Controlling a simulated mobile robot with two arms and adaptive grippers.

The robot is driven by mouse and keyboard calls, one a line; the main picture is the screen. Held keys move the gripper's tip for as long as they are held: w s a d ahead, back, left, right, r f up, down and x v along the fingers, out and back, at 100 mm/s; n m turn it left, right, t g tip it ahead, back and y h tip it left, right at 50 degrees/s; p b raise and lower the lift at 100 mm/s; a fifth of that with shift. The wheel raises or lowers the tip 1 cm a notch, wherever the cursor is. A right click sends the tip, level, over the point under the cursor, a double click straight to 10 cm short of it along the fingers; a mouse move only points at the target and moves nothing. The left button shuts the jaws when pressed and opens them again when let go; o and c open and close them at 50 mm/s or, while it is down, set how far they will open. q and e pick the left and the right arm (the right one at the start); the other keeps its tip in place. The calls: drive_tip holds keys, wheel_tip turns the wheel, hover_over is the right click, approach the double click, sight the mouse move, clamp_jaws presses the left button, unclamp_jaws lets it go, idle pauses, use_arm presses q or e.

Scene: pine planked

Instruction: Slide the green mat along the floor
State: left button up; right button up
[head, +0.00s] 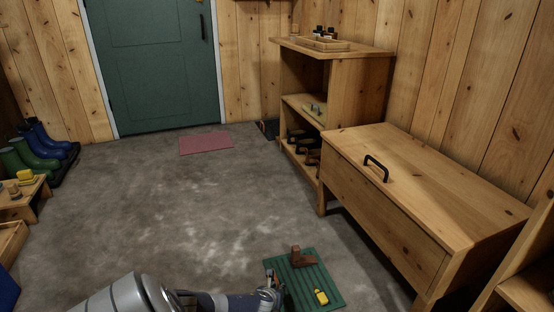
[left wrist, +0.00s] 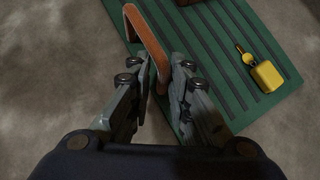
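The green ribbed mat (head: 286,271) lies flat on the grey floor at the bottom of the head view. It also shows in the left wrist view (left wrist: 225,45). An orange-brown strap-like handle (left wrist: 143,30) stands at its near-left edge. My left gripper (left wrist: 160,65) is at that handle, with the handle's lower part between its two fingers. A narrow gap makes it unclear whether the fingers press on it. In the head view the left gripper (head: 272,291) is beside the mat's left edge. My right gripper is out of view.
On the mat are a brown object (head: 302,257) and a yellow padlock-like item (head: 321,297). A wooden chest (head: 390,215) and shelf unit (head: 355,95) stand right. Boots (head: 40,150) and a low wooden stand (head: 28,190) are left. Open floor reaches a pink mat (head: 206,143).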

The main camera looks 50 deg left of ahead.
use_arm(q)
drive_tip(key=o, duration=0.4)
drive_tip(key=shift+s+a, duration=0.1)
drive_tip(key=shift+o, duration=0.3)
drive_tip(key=v, duration=1.2)
idle(0.4)
